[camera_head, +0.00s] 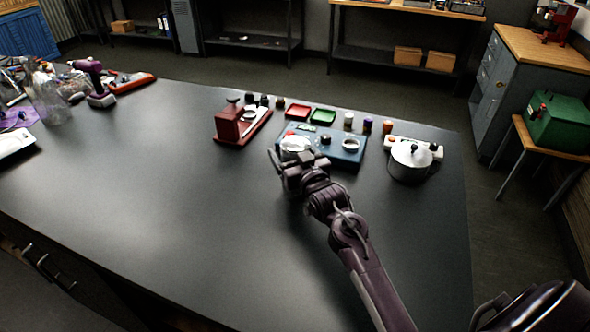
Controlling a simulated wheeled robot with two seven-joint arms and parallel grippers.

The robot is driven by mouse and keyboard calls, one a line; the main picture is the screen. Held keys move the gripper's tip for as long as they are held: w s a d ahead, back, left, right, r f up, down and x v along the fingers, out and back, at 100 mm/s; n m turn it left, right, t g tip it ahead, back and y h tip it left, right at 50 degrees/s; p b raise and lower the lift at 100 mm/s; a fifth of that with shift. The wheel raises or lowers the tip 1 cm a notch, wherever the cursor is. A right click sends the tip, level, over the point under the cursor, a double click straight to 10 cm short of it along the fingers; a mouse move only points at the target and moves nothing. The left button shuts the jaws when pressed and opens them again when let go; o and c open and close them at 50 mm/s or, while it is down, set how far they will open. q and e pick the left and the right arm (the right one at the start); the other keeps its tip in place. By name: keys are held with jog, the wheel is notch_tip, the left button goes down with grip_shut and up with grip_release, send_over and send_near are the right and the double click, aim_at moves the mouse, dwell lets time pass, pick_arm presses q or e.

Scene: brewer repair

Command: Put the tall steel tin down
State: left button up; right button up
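My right gripper (289,156) reaches over the table from the lower right, at the left front of a blue tray. A shiny silvery round thing, seemingly the tall steel tin (295,144), shows at its fingertips, between the fingers. The gripper looks shut on it. The hand hides the tin's lower part, so I cannot tell whether its base touches anything. My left gripper is not in view.
The blue tray (345,149) holds small round parts. A red stand (229,123) is to its left, a lidded steel pot (409,162) to its right. Red (298,111) and green (323,116) trays and small jars line the back. The table's (170,190) front and middle are clear.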

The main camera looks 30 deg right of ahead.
jog(key=c, duration=1)
jog(key=shift+r, duration=0.1)
